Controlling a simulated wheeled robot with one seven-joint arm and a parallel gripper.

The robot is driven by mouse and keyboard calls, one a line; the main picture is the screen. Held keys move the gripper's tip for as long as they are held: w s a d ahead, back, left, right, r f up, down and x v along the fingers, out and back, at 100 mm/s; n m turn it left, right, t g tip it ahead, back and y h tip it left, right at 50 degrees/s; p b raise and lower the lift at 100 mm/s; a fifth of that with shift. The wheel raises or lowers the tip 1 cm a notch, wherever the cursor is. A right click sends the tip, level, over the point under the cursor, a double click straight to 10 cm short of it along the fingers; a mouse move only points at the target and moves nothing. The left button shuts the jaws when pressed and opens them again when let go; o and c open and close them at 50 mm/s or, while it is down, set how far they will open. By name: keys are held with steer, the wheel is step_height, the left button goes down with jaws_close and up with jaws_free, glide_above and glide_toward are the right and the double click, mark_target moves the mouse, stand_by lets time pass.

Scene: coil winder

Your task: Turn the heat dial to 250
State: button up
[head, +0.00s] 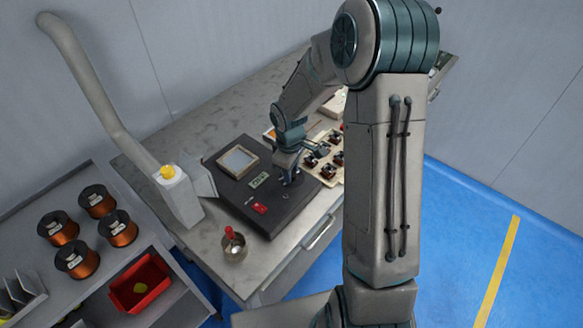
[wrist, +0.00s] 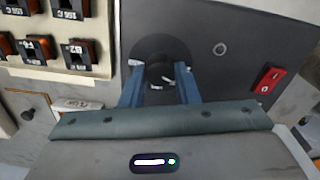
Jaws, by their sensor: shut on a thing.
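The heat dial (wrist: 160,73) is a dark round knob on the black panel of a box-shaped unit (head: 231,198). My gripper (wrist: 160,78) is over the dial in the wrist view, with one blue finger on each side, shut on it. A small white mark shows near the dial's lower edge, but I cannot read any number. In the head view, my gripper (head: 289,180) is down on the unit's top and hides the dial.
A red switch (head: 260,208) and a small display (head: 259,180) are on the unit. A tray of coils (head: 328,170) stands to the right. A cup with a red-handled tool (head: 234,245) stands in front. Copper spools (head: 118,227) are on the left shelf, above a red bin (head: 140,284).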

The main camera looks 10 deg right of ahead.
steer(key=shift+w+r+n+p, duration=0.1)
steer(key=shift+n+p, duration=0.25)
steer(key=shift+n, duration=0.75)
steer(key=shift+w+r+n+p, duration=0.1)
steer(key=shift+n+p, duration=0.25)
steer(key=shift+n, duration=0.75)
steer(key=o, duration=0.9)
steer(key=shift+o, duration=0.4)
steer(key=shift+f, duration=0.15)
steer(key=shift+s, duration=0.1)
step_height(320, 180, up, 14)
steer(key=shift+s, duration=0.25)
